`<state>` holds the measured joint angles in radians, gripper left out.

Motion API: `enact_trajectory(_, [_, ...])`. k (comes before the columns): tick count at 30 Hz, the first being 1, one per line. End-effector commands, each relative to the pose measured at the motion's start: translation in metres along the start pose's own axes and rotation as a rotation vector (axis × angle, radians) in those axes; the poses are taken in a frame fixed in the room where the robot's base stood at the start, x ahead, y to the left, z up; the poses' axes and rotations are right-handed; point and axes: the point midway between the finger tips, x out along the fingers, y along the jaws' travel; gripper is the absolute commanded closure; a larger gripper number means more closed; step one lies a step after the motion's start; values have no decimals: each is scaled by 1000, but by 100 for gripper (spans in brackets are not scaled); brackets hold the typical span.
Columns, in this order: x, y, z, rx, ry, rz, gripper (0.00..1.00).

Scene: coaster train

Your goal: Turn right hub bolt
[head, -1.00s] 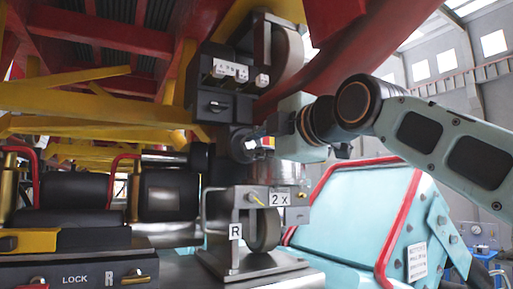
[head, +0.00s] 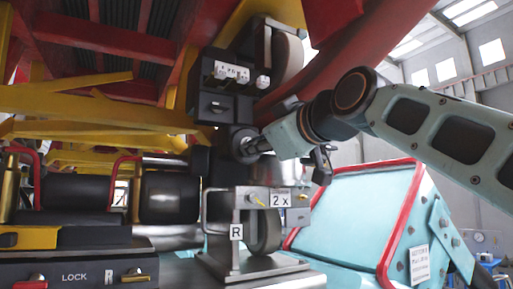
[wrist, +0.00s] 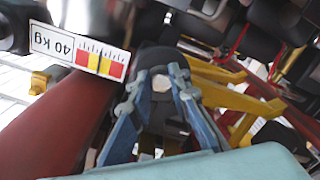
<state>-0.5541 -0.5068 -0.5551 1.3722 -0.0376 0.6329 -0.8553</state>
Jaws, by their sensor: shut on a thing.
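The hub (head: 238,142) is a dark round part below the black box with the small white-labelled switches. My gripper (head: 258,145) reaches it from the right, with its fingertips against the hub's centre. In the wrist view its two blue fingers (wrist: 160,96) close in on a pale bolt head at the middle of the dark hub (wrist: 162,60). My gripper is shut on the hub bolt. The fingers hide most of the bolt, so its angle cannot be read.
Below stands a wheel bracket marked R (head: 236,232) with a 2 X tag (head: 279,199). A teal cabinet with red edges (head: 350,205) lies under my arm. Red and yellow beams crowd above and left.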

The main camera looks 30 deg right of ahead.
Motion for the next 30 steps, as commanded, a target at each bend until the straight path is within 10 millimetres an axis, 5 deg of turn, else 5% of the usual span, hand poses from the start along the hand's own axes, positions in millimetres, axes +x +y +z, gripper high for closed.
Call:
enact_trajectory(23, [0, -2, 2, 103, -6, -4, 100])
enact_trajectory(24, [0, -2, 2, 103, -6, -4, 80])
enact_trajectory(30, [0, -2, 1, 102, -3, -3, 65])
